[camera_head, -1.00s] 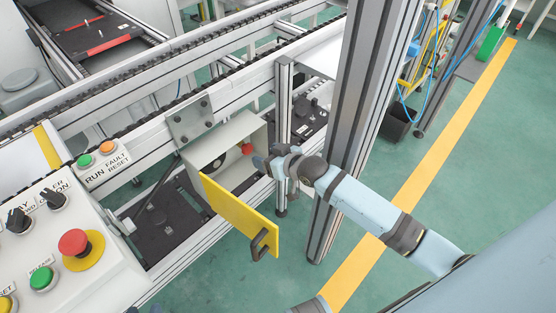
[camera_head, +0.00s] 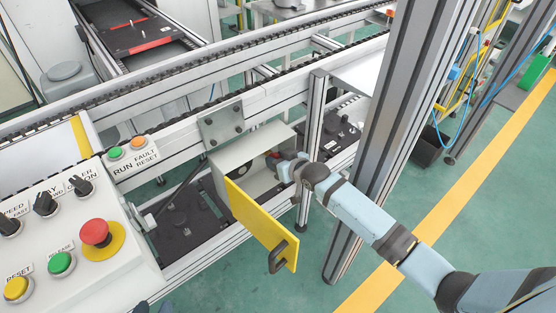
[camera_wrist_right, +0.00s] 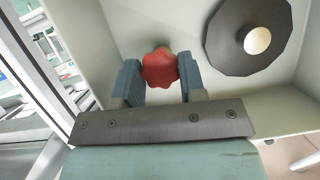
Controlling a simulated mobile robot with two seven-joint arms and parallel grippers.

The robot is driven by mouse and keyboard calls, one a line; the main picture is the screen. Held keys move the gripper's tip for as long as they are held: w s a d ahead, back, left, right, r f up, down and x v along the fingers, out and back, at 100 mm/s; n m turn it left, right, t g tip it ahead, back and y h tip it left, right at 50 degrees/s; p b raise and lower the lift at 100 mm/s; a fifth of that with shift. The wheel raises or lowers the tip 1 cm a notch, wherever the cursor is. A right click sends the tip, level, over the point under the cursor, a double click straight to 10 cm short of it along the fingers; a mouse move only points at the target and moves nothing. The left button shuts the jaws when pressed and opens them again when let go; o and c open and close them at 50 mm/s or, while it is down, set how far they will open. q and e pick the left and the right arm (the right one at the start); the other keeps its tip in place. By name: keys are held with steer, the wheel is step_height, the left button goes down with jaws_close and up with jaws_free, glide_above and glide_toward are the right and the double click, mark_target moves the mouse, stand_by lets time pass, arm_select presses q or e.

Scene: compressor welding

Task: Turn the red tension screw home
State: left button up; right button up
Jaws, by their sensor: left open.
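The red tension screw (camera_wrist_right: 160,68) is a lobed red knob inside an open grey box (camera_head: 236,150) under the conveyor rail. My right gripper (camera_wrist_right: 160,82) reaches into the box from the right, with one finger on each side of the knob. Both fingers appear to touch it in the right wrist view. Only the tips of my left gripper (camera_head: 154,307) show at the bottom edge, apart and empty, away from the screw.
The box's yellow door (camera_head: 262,222) hangs open in front, with a black handle (camera_head: 279,257). A dark disc with a pale hub (camera_wrist_right: 248,40) sits beside the screw. A metal post (camera_head: 395,120) stands right of the box. A button panel (camera_head: 60,235) fills the lower left.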

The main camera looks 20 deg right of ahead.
jaws_close()
steer(key=shift+d+r+m+y, duration=0.1)
steer(key=shift+m+y, duration=0.3)
steer(key=shift+f+m+y, duration=0.2)
steer(key=shift+m+y, duration=0.1)
steer(key=shift+m, duration=0.3)
arm_select(q)
steer(key=shift+f, duration=0.2)
arm_select(e)
steer(key=shift+r+g, duration=0.1)
steer(key=shift+g, duration=0.2)
